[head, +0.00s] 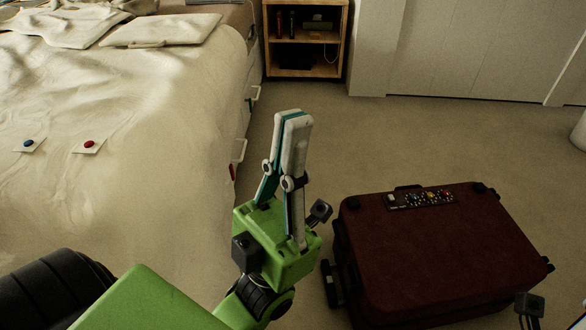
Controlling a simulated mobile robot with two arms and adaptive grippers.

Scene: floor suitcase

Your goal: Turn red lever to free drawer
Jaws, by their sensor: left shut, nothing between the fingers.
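My left gripper (293,115) stands in the middle of the head view with its fingers pointing up and away. Its fingers are shut together with nothing between them. A small red part (232,172) shows at the lower side of the bed, left of the gripper; it may be the red lever, but it is too small to tell. Pale drawer handles, one nearer (240,150) and one farther (254,94), stick out from the bed's side. The drawer fronts are seen at a steep angle.
The bed (130,185) fills the left, with a blue button (28,142) and a red button (89,143) on it. A dark red suitcase (435,250) lies on the floor at right. A wooden shelf (306,40) stands behind. Carpet between is clear.

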